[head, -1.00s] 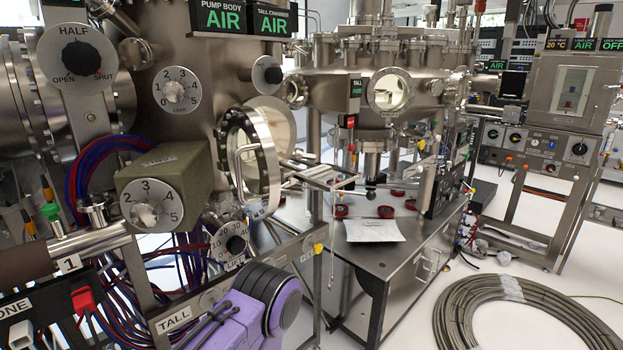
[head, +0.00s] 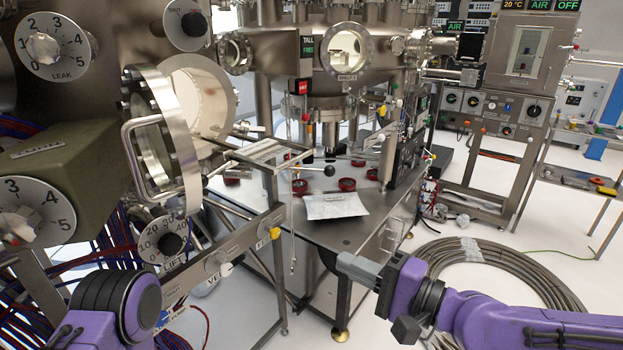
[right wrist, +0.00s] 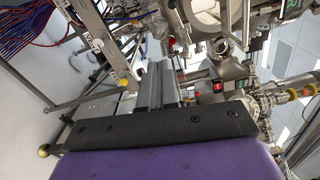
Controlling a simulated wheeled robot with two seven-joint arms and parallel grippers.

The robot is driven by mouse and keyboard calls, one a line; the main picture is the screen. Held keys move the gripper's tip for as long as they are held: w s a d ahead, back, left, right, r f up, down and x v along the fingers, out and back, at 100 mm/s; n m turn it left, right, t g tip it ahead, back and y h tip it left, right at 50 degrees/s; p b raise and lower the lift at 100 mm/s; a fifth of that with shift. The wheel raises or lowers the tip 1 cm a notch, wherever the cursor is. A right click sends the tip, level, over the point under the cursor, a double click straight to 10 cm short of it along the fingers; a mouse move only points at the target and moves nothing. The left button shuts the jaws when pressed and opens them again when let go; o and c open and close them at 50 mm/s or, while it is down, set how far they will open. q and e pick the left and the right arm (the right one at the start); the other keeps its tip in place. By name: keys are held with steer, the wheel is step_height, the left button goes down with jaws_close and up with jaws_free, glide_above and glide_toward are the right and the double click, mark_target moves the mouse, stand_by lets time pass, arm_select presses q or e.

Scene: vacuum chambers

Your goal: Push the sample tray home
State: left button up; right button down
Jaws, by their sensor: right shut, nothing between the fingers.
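A flat metal tray-like frame (head: 268,151), which looks like the sample tray, sticks out on rails from the open round port (head: 205,98) of the chamber at left in the head view. The port's thick round door (head: 160,140), with a bar handle, stands swung open. How far the tray reaches inside the port is hidden. My right gripper (head: 358,269) is shut and empty, low in front of the steel bench and well apart from the tray. Its shut fingers also show in the right wrist view (right wrist: 152,85). My left arm shows at the lower left, but its gripper is out of view.
A steel bench (head: 350,232) holds a foil packet (head: 335,205) and several red rings. A thin rod with a black knob (head: 329,171) stands out near the tray. A coil of grey hose (head: 535,285) lies on the floor at right. Open floor lies before the bench.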

steer(key=n+t+y, duration=0.2)
glide_toward(296, 162)
steer(key=shift+g, duration=0.3)
steer(key=p+x, duration=0.4)
steer(key=x, duration=0.2)
steer(key=shift+w+a+r+p, duration=0.1)
steer(key=shift+w+r+p, duration=0.15)
steer(key=shift+p, duration=0.1)
steer(key=shift+w+a, duration=0.1)
steer(key=shift+a, duration=0.05)
